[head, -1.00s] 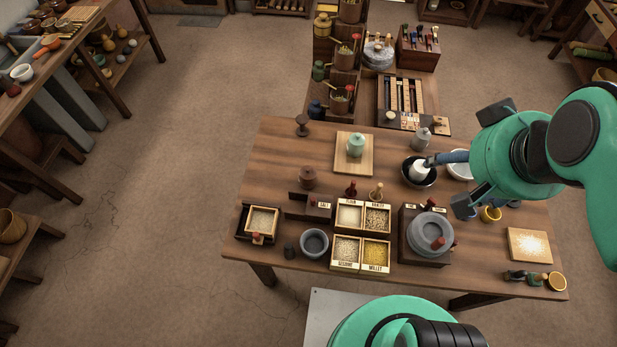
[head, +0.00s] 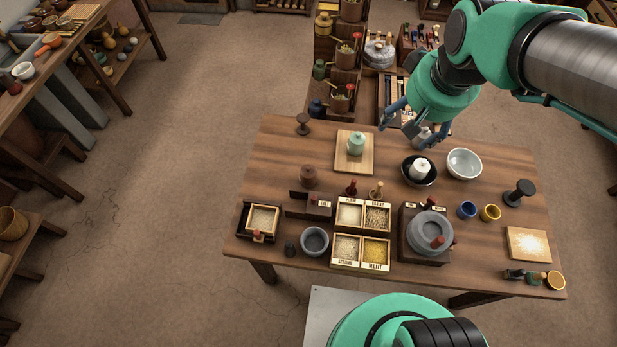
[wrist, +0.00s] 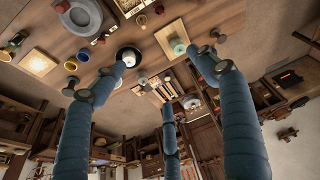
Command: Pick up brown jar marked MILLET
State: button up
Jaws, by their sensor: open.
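A small brown lidded jar (head: 309,176) stands on the table left of centre, behind a dark wooden box; I cannot read a MILLET mark on it. The word MILLET shows clearly on the front of a tray compartment of yellow grain (head: 376,252). My gripper (head: 413,128) is open and empty over the far side of the table, to the right of and beyond the brown jar. Its spread blue fingers are around or just above a grey jar (head: 423,134); I cannot tell which. The fingers also show in the wrist view (wrist: 152,75).
A green jar (head: 356,144) stands on a board between my gripper and the brown jar. A white jar (head: 420,168) sits in a black bowl (head: 408,179), beside a pale bowl (head: 464,163). A stone quern (head: 430,232) stands front right. The table's left side has bare room.

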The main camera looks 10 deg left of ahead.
jog(key=w+a+f+n+g, duration=0.1)
jog(key=w+a+f+n, duration=0.1)
jog(key=w+a+f, duration=0.45)
jog(key=n+g+p, duration=0.1)
jog(key=n+g, duration=0.2)
send_over(309, 172)
jog(key=shift+h, duration=0.3)
jog(key=f, duration=2.4)
jog(key=shift+w, duration=0.3)
jog(key=shift+f+b, duration=0.55)
jog(key=shift+f, duration=3.7)
jog(key=shift+a+f+b, duration=0.1)
jog(key=shift+f+b, duration=0.45)
jog(key=shift+f, duration=2.05)
